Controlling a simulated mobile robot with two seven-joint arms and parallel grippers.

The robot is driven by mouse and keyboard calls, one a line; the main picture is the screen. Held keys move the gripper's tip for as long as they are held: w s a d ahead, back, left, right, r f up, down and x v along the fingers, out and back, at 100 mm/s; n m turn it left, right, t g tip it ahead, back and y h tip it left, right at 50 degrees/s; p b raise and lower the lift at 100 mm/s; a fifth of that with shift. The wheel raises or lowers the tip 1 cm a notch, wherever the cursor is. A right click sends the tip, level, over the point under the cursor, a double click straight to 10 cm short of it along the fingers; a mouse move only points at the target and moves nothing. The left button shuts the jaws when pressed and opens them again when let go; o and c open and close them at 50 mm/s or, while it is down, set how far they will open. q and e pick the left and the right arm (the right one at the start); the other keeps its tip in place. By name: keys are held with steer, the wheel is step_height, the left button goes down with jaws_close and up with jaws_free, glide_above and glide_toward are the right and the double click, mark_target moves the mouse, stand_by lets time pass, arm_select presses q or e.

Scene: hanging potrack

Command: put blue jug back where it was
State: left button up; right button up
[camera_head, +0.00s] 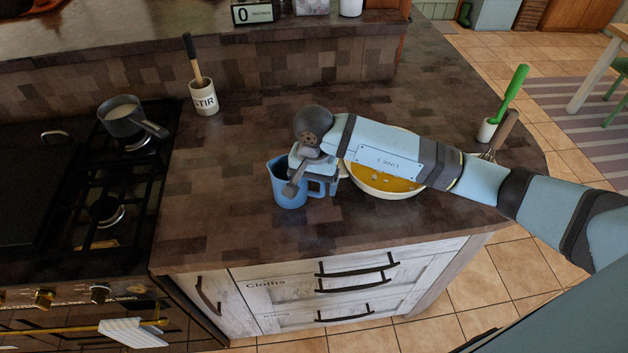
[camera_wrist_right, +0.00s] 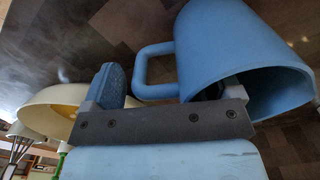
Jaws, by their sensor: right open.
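The blue jug (camera_head: 288,194) stands upright on the brown counter, left of the yellow-filled bowl. Its handle points right, towards the bowl. My right gripper (camera_head: 312,176) is at the jug, partly covering its rim and handle side. In the right wrist view the jug (camera_wrist_right: 235,50) is large and close. My left gripper is not in view.
A cream bowl (camera_head: 385,192) of yellow soup sits right beside the jug, partly under my right arm. A utensil pot (camera_head: 204,98) and a saucepan (camera_head: 126,118) on the stove are at the left. A green-handled brush (camera_head: 516,88) stands at the right. The counter's front left is clear.

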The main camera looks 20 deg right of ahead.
steer(key=shift+r, duration=0.1)
steer(key=shift+r, duration=0.25)
step_height(320, 180, up, 12)
steer(key=b, duration=0.2)
steer(key=shift+f, duration=0.2)
